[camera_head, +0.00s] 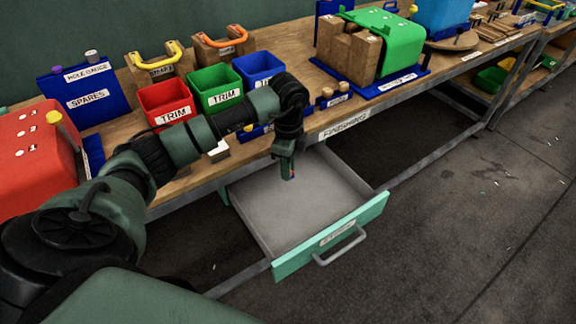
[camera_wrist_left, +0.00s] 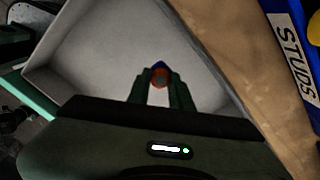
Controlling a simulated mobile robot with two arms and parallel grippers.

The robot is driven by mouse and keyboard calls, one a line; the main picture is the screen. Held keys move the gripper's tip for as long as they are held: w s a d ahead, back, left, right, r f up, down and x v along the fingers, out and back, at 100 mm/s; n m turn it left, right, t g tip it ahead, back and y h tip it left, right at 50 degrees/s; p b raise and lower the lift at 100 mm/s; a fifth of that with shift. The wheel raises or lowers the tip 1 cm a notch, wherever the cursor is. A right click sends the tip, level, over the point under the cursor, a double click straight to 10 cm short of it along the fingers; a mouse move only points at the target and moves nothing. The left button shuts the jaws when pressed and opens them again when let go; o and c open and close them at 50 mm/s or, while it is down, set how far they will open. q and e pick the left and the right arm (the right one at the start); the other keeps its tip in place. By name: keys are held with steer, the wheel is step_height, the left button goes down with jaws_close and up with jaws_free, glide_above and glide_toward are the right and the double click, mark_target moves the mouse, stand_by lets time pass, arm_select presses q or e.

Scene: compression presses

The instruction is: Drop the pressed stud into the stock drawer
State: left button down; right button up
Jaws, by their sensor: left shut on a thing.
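The stock drawer (camera_head: 262,215) is pulled out below the bench, with a teal front and a grey inside that looks empty. It also shows in the left wrist view (camera_wrist_left: 110,45). My left gripper (camera_head: 288,177) points down over the back part of the drawer. In the left wrist view my left gripper (camera_wrist_left: 160,80) is shut on a small stud (camera_wrist_left: 160,75), which shows red with a bit of blue at its tip. The stud's lower end and its height above the drawer floor are hard to tell. My right gripper is not in view.
The wooden bench top (camera_head: 228,160) overhangs the drawer's back. Red (camera_head: 166,104), green (camera_head: 215,92) and blue (camera_head: 258,70) trim bins stand on it. A green press (camera_head: 398,42) stands to the right. The floor in front is clear.

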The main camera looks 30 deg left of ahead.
arm_select(q)
steer(key=c, duration=1.2)
jaws_free()
step_height(320, 180, up, 8)
steer(key=shift+f+b, duration=0.1)
steer(key=shift+b, duration=0.2)
